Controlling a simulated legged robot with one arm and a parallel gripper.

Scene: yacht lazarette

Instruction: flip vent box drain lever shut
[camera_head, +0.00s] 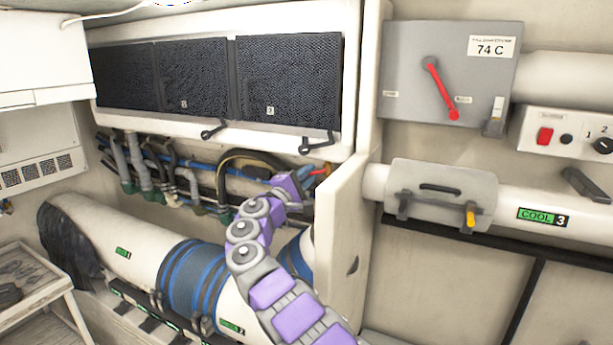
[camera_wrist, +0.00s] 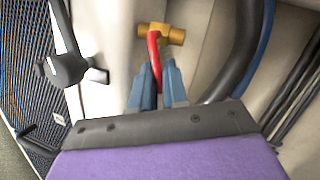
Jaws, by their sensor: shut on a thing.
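In the wrist view, a red lever (camera_wrist: 153,46) is joined to a small brass valve (camera_wrist: 175,35). The blue-grey fingers of my gripper (camera_wrist: 157,84) are closed around the lever's free end. In the head view, a bit of the red lever (camera_head: 322,171) shows beside my gripper (camera_head: 306,178), under the right end of the white vent box (camera_head: 225,25) with its dark mesh panels. The brass valve body is hard to make out there, and my fingers are small.
Black latch handles (camera_head: 318,144) hang under the vent box. Pipes and hoses (camera_head: 145,165) run below it. A pale upright panel (camera_head: 343,240) stands close on the right of my arm. A wide white duct with blue bands (camera_head: 190,285) lies below.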

